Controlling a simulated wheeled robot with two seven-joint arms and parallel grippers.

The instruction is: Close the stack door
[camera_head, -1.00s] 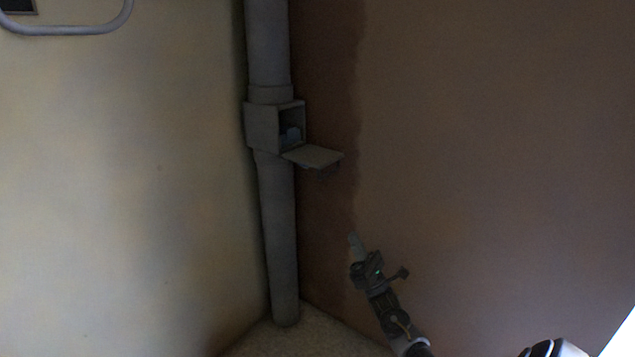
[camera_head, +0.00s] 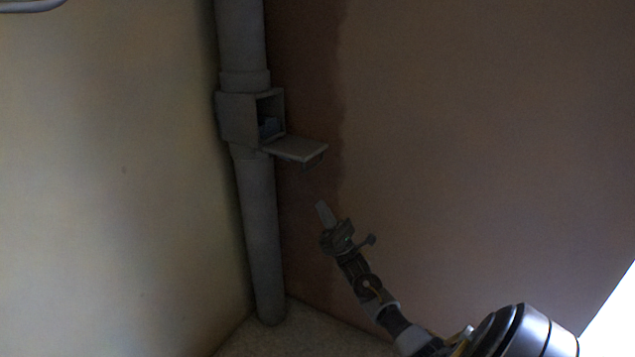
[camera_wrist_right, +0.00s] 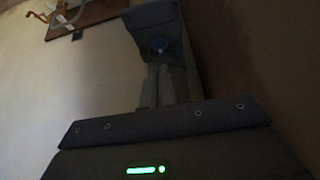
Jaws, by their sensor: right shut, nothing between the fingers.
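The stack door (camera_head: 297,149) is a grey flap. It stands open, sticking out roughly level from the lower edge of a grey box (camera_head: 237,118) on the pipe. The box's opening is dark, with something bluish inside. My right gripper (camera_head: 323,208) is shut and empty. It is below the door and a little to its right in the picture, apart from it. My left gripper is not in view.
The grey vertical pipe (camera_head: 258,235) runs down the corner to the speckled floor (camera_head: 285,340). A pale wall (camera_head: 110,190) is at left and a brown plaster wall (camera_head: 480,130) at right. A brown board with items (camera_wrist_right: 85,18) shows in the wrist view.

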